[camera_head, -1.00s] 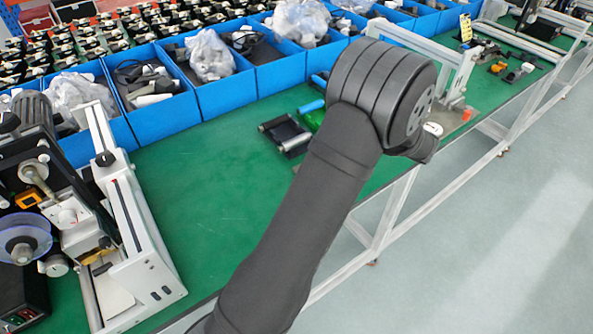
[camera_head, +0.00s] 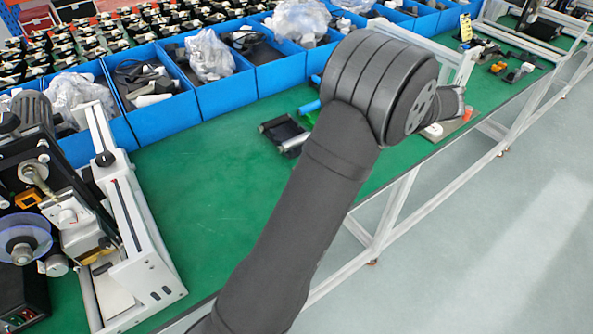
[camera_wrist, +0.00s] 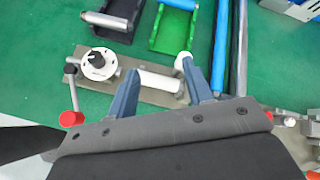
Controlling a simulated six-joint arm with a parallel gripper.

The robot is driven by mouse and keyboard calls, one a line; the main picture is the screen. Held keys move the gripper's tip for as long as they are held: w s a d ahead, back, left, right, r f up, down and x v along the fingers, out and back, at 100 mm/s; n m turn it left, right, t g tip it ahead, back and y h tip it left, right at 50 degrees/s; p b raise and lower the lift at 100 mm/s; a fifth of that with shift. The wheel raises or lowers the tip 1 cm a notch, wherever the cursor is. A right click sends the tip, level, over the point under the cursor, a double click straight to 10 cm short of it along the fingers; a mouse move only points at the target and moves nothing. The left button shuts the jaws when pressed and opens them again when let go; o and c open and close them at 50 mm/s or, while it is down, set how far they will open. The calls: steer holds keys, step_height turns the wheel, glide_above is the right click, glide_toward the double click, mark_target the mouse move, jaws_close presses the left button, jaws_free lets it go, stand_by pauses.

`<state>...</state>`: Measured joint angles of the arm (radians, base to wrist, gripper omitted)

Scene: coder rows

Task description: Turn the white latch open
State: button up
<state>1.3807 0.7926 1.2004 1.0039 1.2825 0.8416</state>
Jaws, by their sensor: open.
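In the wrist view a grey plate (camera_wrist: 115,88) lies on the green bench. It bears a white disc with a black knob (camera_wrist: 98,62), a white bar (camera_wrist: 158,79) and a white round cap (camera_wrist: 183,60). The white bar looks like the latch, but I cannot tell for sure. My gripper (camera_wrist: 159,66) is open, with its two blue-grey fingers around the bar, one toward each end. I cannot tell whether they touch it. In the head view my arm hides most of this; a white round part (camera_head: 432,131) shows beside my wrist.
A red-tipped lever (camera_wrist: 70,117) stands left of the plate. A green tray (camera_wrist: 175,25), a dark tray with a roller (camera_wrist: 108,17) and a blue tube (camera_wrist: 220,45) lie behind. A white-framed machine (camera_head: 130,220) stands left; blue bins (camera_head: 160,115) line the back.

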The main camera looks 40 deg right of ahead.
steer(key=w+d+r+n+g+h, duration=0.1)
steer(key=w+d+r+n+g, duration=0.4)
steer(key=r+n+g, duration=0.55)
step_height(320, 180, down, 11)
steer(key=w+a+n, duration=0.1)
step_height(320, 180, up, 10)
steer(key=w+a+f+n+g+h, duration=0.2)
steer(key=a+f+n+g, duration=0.3)
steer(key=a+f+n, duration=0.7)
steer(key=s+a+f+n+g+h, duration=0.1)
steer(key=s+a+f+n+h, duration=0.1)
steer(key=a+n, duration=0.4)
steer(key=s+a+f+n+g+h, duration=0.1)
steer(key=s+a+n, duration=0.4)
steer(key=a, duration=0.7)
step_height(320, 180, down, 2)
steer(key=shift+f+n+h, duration=0.15)
steer(key=shift+n+h, duration=0.35)
steer(key=shift+n, duration=0.45)
